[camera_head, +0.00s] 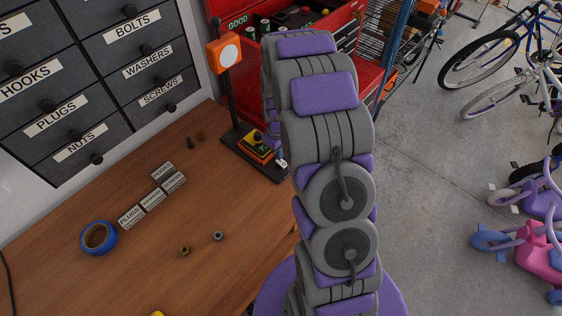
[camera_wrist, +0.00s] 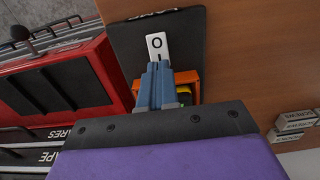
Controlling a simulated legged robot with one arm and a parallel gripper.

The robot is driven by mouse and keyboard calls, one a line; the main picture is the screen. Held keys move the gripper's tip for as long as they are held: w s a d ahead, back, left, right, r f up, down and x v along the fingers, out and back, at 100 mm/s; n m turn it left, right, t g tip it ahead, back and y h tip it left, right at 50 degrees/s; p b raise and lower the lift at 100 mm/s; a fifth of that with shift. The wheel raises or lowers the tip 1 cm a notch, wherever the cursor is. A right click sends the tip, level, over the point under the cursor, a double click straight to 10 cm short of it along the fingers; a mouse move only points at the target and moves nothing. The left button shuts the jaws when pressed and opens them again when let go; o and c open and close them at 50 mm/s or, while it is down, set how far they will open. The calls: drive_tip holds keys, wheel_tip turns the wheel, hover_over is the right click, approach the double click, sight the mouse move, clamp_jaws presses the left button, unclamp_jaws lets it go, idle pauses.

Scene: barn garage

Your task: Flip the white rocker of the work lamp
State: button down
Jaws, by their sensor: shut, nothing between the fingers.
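The work lamp (camera_head: 224,54) stands at the table's right edge, with an orange head, a white round face, a black post and a black base. Its white rocker (camera_wrist: 156,42) is near the top middle of the wrist view, with a dark O mark on its face. A bit of the rocker also shows in the head view (camera_head: 282,163). My gripper (camera_wrist: 156,68) is shut and empty. Its blue-grey fingertips are at the rocker's lower edge in the wrist view; I cannot tell whether they touch. In the head view my arm mostly hides the gripper.
An orange and yellow block (camera_head: 257,147) sits on the lamp base, partly behind my fingers in the wrist view. A red tool chest (camera_head: 345,35) stands behind.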

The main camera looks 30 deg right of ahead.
sight(278, 161)
drive_tip(key=shift+f, duration=0.95)
idle(0.9)
drive_tip(key=shift+r+p, duration=0.75)
drive_tip(key=shift+r, duration=2.75)
drive_tip(key=s+a+r+m+b, duration=0.2)
drive_tip(key=s+a+r+b, duration=0.1)
drive_tip(key=s+a+r, duration=0.75)
drive_tip(key=s+a+r+m+g+b, duration=0.1)
drive_tip(key=s+a, duration=0.1)
drive_tip(key=s, duration=0.9)
drive_tip(key=s+a+r+m+b, duration=0.1)
drive_tip(key=s+r+b, duration=0.1)
drive_tip(key=s, duration=0.8)
drive_tip(key=shift+s+a+g, duration=0.4)
